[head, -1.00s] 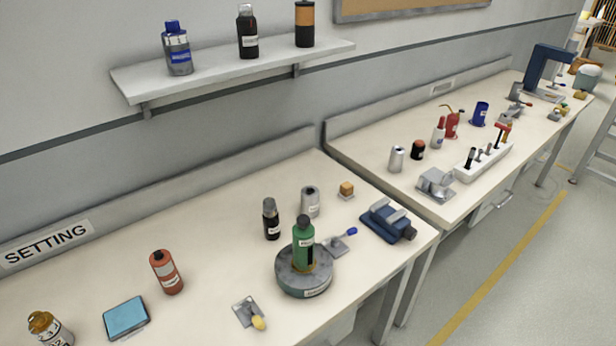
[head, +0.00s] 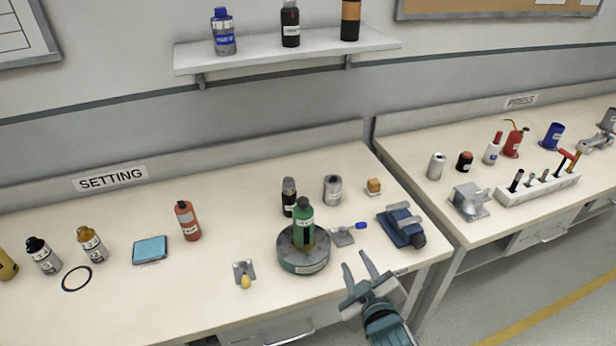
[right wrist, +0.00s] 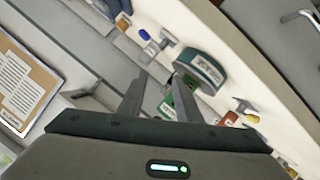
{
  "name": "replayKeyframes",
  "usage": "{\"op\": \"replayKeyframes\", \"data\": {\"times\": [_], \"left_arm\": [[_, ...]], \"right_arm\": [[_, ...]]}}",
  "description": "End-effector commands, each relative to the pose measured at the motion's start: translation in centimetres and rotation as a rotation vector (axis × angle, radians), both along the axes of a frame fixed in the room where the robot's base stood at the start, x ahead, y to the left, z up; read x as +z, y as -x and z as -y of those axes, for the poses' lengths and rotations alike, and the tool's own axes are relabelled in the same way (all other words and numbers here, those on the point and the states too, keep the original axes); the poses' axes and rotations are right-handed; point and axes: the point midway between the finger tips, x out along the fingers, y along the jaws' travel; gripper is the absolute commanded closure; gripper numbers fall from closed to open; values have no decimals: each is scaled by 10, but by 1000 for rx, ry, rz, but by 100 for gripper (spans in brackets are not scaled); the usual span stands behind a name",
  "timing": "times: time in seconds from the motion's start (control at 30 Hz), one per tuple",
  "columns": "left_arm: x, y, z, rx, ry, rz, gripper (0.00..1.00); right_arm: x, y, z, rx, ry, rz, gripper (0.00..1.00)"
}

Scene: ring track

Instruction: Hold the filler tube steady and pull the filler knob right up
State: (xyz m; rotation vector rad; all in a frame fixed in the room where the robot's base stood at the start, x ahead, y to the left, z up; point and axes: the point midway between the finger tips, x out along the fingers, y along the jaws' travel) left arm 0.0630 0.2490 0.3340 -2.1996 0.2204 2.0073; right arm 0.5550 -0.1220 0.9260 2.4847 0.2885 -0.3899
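A green bottle-like cylinder (head: 304,222) with a narrower top stands upright on a round grey base (head: 303,262) near the bench's front edge. I take it for the filler tube, but cannot read its label; no separate filler knob is clear. In the right wrist view the green cylinder (right wrist: 168,104) is partly hidden behind a finger, beside the round base (right wrist: 203,72). My right gripper (head: 356,261) is open and empty, in front and right of the base, apart from it. It also shows open in the right wrist view (right wrist: 158,78). My left gripper is not in view.
Beside the base are a blue-handled clamp (head: 347,233), a yellow-tipped clamp (head: 243,272) and a blue vise (head: 403,225). A dark bottle (head: 288,197) and grey can (head: 333,190) stand behind. Bench room is clear at front left.

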Motion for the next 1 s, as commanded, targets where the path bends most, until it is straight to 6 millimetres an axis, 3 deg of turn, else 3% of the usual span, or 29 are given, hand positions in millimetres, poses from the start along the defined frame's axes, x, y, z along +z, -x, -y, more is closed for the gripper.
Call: {"op": "replayKeyframes", "data": {"times": [0.03, 0.1, 0.3, 0.47, 0.6, 0.7, 0.8, 1.0], "left_arm": [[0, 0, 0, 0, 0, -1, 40], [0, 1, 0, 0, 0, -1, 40], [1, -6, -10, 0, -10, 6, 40], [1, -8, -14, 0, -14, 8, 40], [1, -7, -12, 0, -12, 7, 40], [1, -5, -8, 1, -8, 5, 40], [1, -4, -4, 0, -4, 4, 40], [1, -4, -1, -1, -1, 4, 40]], "right_arm": [[28, -16, -13, 34, 27, 88, 69], [63, -35, -34, 86, 78, 213, 69], [162, -70, -106, 255, 255, 598, 69], [232, -71, -175, 408, 428, 929, 69], [274, -52, -234, 551, 592, 1214, 69], [291, -32, -274, 659, 716, 1416, 69], [296, -11, -308, 775, 847, 1612, 69], [273, 22, -353, 1043, 1119, 1975, 69]]}}
